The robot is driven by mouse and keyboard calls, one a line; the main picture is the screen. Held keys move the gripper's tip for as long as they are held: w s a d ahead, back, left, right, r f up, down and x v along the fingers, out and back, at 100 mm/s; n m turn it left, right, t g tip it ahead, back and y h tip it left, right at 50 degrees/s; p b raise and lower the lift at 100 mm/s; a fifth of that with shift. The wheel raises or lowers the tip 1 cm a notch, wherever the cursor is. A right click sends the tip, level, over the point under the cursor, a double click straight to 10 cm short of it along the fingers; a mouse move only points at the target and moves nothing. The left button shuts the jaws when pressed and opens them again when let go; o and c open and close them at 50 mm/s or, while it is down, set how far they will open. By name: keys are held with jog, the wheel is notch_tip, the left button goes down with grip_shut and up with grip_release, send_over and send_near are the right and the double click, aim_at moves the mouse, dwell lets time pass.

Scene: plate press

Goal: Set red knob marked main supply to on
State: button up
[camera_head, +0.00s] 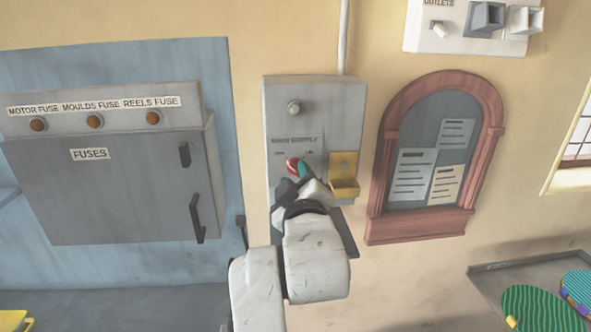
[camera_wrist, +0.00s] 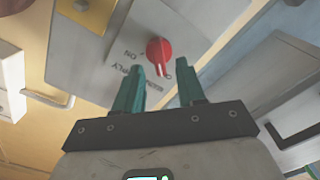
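The red knob (camera_head: 292,165) sits on a grey wall box (camera_head: 314,112) under a label that reads main supply. In the wrist view the red knob (camera_wrist: 159,51) is round with a pale pointer line, and lettering shows on the plate (camera_wrist: 126,45) beside it. My gripper (camera_wrist: 162,78) has two teal fingers spread apart, with the knob between and just beyond their tips. I cannot tell whether either finger touches it. In the head view my gripper (camera_head: 303,178) partly covers the knob and the lower box.
A yellow holder (camera_head: 344,170) juts from the box just right of the knob. A grey fuse cabinet (camera_head: 115,190) with dark handles stands left. A red-framed notice board (camera_head: 377,190) hangs right. An outlets panel (camera_head: 460,40) is at upper right.

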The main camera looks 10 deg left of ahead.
jog(key=shift+x, duration=0.95)
jog(key=shift+c, duration=0.3)
grip_shut()
